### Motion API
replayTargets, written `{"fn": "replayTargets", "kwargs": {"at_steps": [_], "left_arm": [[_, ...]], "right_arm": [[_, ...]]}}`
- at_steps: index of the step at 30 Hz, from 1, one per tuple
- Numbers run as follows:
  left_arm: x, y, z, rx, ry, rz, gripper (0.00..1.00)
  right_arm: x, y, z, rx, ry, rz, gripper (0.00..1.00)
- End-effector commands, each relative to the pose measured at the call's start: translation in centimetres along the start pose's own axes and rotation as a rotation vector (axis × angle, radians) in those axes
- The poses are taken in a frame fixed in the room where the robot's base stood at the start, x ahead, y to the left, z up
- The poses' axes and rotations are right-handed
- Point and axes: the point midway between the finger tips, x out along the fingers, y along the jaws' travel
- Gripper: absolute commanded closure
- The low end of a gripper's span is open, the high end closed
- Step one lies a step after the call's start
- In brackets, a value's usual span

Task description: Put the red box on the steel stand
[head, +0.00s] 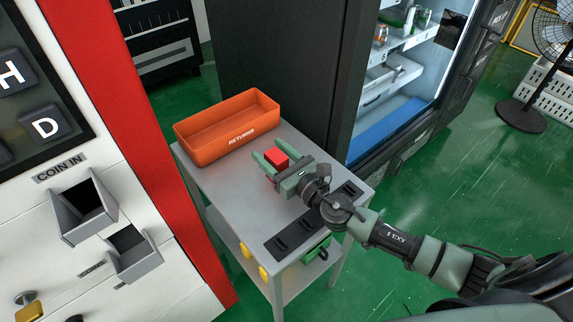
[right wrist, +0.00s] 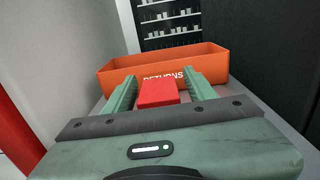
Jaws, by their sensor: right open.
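The red box (head: 278,157) is at the top of the steel stand (head: 225,190), a grey table beside the vending machine. My right gripper (head: 270,161) is open, with its green fingers on either side of the box. The right wrist view shows the red box (right wrist: 157,92) between the two fingers (right wrist: 158,90), with little gap at the sides. The box's underside is hidden, so I cannot tell for sure whether it rests on the stand top. My left gripper is not in view.
An orange RETURNS bin (head: 228,128) stands at the back of the stand, just beyond the fingers. Dark strips (head: 315,222) line the stand's front right edge. The coin panel (head: 105,215) is at left, an open lit cabinet (head: 400,75) at back right. The stand's left front is bare.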

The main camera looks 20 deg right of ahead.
Motion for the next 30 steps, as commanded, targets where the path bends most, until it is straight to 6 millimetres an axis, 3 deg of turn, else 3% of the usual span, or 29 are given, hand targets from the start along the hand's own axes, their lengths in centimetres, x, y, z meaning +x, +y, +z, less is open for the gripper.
{"fn": "replayTargets", "kwargs": {"at_steps": [9,15,21,30], "left_arm": [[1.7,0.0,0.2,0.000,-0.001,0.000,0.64],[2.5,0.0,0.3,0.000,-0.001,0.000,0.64],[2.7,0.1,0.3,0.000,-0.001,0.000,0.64],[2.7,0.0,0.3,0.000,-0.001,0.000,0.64]], "right_arm": [[-7.0,0.0,-0.6,-0.001,0.006,0.002,0.44],[-10.1,0.0,-0.4,-0.001,0.004,0.001,0.44],[-11.1,0.1,-0.1,0.000,0.001,0.002,0.44],[-11.1,0.1,-0.1,0.000,0.001,0.001,0.44]]}}
